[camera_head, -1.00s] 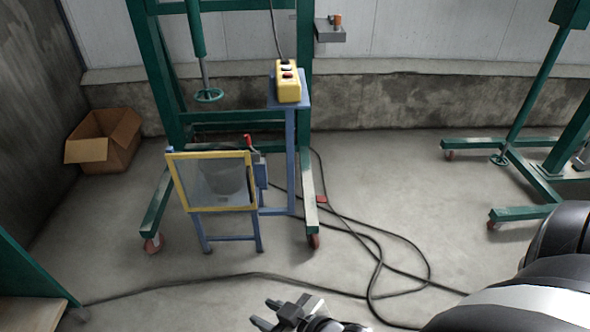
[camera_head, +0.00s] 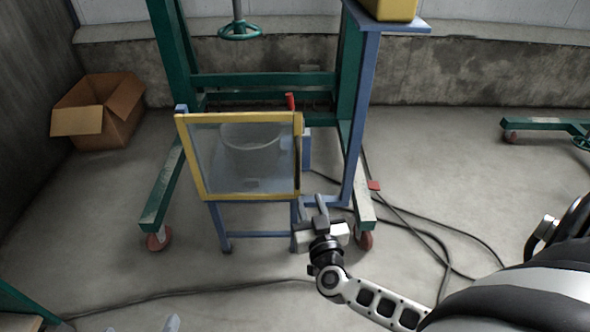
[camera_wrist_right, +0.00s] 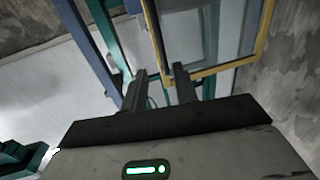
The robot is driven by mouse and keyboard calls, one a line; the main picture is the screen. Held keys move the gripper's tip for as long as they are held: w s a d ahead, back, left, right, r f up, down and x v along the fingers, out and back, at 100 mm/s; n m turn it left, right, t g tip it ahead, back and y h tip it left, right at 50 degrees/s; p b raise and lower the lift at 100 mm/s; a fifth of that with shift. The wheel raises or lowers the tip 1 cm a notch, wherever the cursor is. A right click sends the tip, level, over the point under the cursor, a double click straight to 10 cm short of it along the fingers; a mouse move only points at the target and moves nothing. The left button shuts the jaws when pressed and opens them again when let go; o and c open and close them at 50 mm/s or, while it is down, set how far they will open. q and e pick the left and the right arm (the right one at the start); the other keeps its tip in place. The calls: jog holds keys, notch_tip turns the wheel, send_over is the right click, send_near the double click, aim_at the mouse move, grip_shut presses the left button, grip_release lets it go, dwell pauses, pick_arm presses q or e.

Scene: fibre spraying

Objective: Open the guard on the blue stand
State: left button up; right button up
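The guard is a clear panel in a yellow frame (camera_head: 250,197) on the front of the blue stand (camera_head: 227,222). It looks shut, and a translucent bucket (camera_head: 250,150) shows through it. My right gripper (camera_head: 312,204) is just below the frame's lower right corner in the head view. In the right wrist view its two fingers (camera_wrist_right: 160,80) are apart with nothing gripped. The yellow frame (camera_wrist_right: 222,67) is close beyond the fingertips there; whether they touch is unclear. Grey tips at the bottom edge of the head view seem to be my left gripper (camera_head: 172,323), mostly cut off.
A green frame (camera_head: 262,80) on red wheels stands around the blue stand. A yellow control box (camera_head: 390,8) sits on a blue post at the right. Black cables (camera_head: 420,225) lie on the floor at the right. A cardboard box (camera_head: 97,115) is at the back left.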

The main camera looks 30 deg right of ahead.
aim_at(298, 170)
jog(key=b+x, duration=0.4)
jog(key=x, duration=0.8)
jog(key=shift+w+d+f, duration=0.15)
jog(key=shift+w, duration=0.15)
pick_arm(q)
jog(key=shift+w+d+r+n+t+h, duration=0.1)
jog(key=shift+d+r+n+t+h, duration=0.1)
jog(key=shift+d+r+t+h, duration=0.25)
jog(key=shift+w+d+r+n+t+h, duration=0.1)
jog(key=shift+d+r+n+t+h, duration=0.15)
jog(key=shift+r+t+h, duration=0.3)
pick_arm(e)
jog(key=shift+w, duration=0.1)
pick_arm(q)
jog(key=shift+r, duration=0.1)
pick_arm(e)
grip_shut()
pick_arm(q)
jog(key=shift+r, duration=0.15)
